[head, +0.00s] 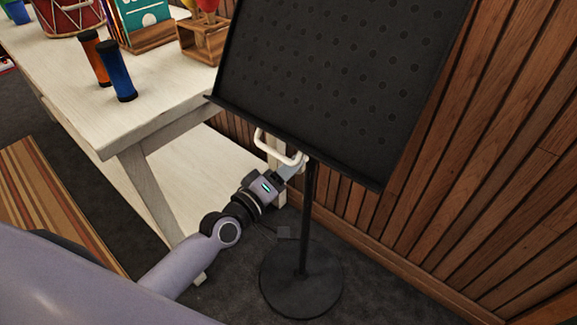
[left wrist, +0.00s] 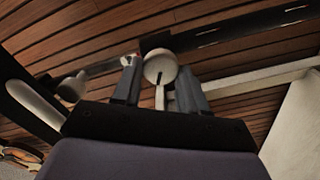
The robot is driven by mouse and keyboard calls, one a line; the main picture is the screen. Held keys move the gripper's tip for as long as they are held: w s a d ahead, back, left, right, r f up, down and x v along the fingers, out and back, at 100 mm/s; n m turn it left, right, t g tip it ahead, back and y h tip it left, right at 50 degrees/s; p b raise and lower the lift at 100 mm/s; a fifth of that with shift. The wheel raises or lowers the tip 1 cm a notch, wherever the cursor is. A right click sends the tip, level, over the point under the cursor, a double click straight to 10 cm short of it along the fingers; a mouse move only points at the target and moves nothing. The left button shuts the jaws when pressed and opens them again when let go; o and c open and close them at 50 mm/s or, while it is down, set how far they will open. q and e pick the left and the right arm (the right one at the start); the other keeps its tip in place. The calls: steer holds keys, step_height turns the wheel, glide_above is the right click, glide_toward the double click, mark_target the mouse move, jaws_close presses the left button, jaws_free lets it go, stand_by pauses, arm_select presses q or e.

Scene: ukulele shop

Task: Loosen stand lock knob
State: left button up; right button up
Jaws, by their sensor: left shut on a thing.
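The black music stand (head: 307,225) stands upright on its round base (head: 300,278), with a wide perforated desk (head: 340,75) tilted at the top. My left gripper (head: 292,170) reaches the post just below the desk from the left. In the left wrist view, a round pale lock knob (left wrist: 160,67) sits between the two fingers of the left gripper (left wrist: 157,78), which are shut on it. The knob is hidden by the gripper in the head view. My right gripper is not in view.
A pale wooden table (head: 130,125) stands left of the stand, with orange (head: 96,58) and blue (head: 116,70) cylinders and a drum (head: 70,15) on it. A slatted wood wall (head: 490,160) is close behind on the right. A striped rug (head: 50,200) lies left.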

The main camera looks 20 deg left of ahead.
arm_select(q)
steer(key=shift+f+n, duration=0.1)
steer(key=shift+n, duration=3.6)
steer(key=o, duration=1)
steer(key=shift+v, duration=3.6)
